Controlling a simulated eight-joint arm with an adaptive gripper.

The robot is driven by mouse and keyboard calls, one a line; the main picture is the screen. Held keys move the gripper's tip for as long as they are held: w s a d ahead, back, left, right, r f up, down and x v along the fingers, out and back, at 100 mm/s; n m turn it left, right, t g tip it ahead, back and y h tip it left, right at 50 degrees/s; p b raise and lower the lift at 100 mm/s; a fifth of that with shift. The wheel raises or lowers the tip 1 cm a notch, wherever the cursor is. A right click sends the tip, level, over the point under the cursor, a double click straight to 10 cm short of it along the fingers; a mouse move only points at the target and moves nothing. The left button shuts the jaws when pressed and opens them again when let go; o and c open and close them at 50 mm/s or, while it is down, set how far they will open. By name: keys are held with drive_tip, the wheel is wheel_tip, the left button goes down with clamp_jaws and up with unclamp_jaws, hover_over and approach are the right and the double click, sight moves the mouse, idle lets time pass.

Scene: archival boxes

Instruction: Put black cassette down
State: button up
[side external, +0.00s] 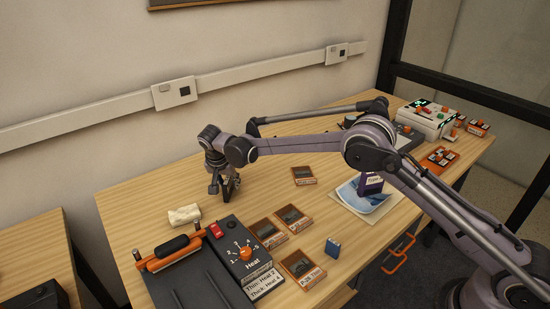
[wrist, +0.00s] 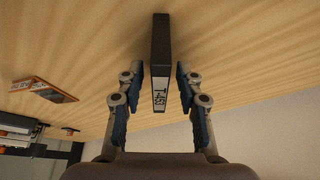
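In the side external view my gripper (side external: 224,188) is low over the far left part of the table, pointing down. The cassette is hard to separate from the dark fingers there.
A crumpled white cloth (side external: 184,215) and a heat device (side external: 242,250) with an orange knob lie in front of my gripper. Several framed cards, including one (side external: 303,175), lie to the right. Bare table surrounds the cassette.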

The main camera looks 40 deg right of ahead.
drive_tip(key=v, duration=1)
drive_tip(key=shift+s+r, duration=0.25)
drive_tip(key=shift+r, duration=0.4)
drive_tip(key=s+d+r+n+t+y, duration=0.1)
drive_tip(key=s+d+r+n, duration=0.1)
drive_tip(key=s+d+r, duration=0.5)
drive_tip(key=s+d+r+n+y, duration=0.1)
drive_tip(key=s+d+r+n, duration=0.25)
drive_tip(key=s, duration=0.45)
drive_tip(key=s+d+f+n+t, duration=0.1)
drive_tip(key=s+d+f, duration=0.1)
drive_tip(key=s, duration=0.7)
drive_tip(key=s+d+f+n+t+y, duration=0.1)
drive_tip(key=s+d+f+n+t, duration=0.1)
drive_tip(key=s, duration=0.8)
drive_tip(key=shift+s+d+f, duration=0.2)
drive_tip(key=shift+d+f, duration=0.25)
drive_tip(key=shift+d, duration=0.3)
